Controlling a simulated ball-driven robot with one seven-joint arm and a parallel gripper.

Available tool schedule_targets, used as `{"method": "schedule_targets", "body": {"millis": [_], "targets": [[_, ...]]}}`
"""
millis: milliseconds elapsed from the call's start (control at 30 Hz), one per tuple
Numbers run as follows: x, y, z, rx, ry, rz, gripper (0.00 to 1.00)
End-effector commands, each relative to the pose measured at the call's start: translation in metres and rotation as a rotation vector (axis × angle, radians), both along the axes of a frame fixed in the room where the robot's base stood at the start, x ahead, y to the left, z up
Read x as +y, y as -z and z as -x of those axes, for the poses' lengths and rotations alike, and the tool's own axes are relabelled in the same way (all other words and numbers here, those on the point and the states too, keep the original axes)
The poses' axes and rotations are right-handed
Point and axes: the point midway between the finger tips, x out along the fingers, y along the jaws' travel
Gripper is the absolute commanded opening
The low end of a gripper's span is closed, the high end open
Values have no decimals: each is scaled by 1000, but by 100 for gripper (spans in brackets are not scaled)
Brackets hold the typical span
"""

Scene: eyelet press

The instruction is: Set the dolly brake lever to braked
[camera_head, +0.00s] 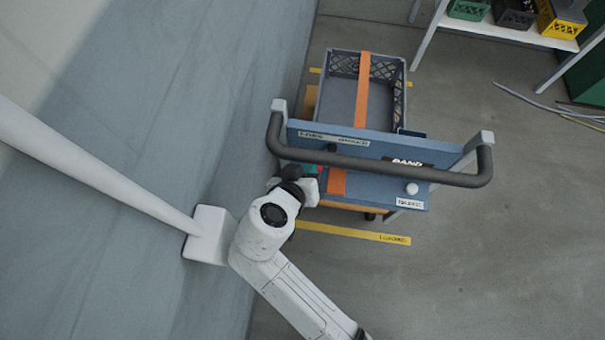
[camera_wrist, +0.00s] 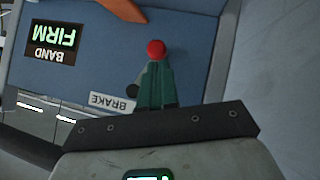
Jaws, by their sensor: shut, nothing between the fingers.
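The dolly (camera_head: 385,185) has a blue panel below a dark push handle. The brake lever's red knob (camera_wrist: 156,48) shows at the upper middle of the wrist view, and as a small red spot (camera_head: 320,169) in the head view. A white BRAKE label (camera_wrist: 112,102) is on the panel to its lower left. My gripper (camera_wrist: 155,68) has its green fingers shut together, with tips right at the red knob; I cannot tell whether they touch it. The lever's shaft is hidden behind the fingers. In the head view the gripper is mostly hidden under the wrist.
The dolly carries a grey crate (camera_head: 340,65) under an orange strap (camera_head: 362,90). The dark handle bar (camera_head: 380,164) runs close above my wrist. A BAND FIRM display (camera_wrist: 53,45) is on the panel. A wall stands left. Open floor (camera_head: 500,250) lies right of the dolly.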

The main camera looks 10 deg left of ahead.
Motion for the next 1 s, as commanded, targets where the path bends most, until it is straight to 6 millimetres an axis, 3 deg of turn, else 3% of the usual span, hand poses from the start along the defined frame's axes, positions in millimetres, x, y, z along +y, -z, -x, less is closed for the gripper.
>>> {"method": "schedule_targets", "body": {"millis": [1000], "targets": [[-6,7,-4,4,1,88,0]]}}
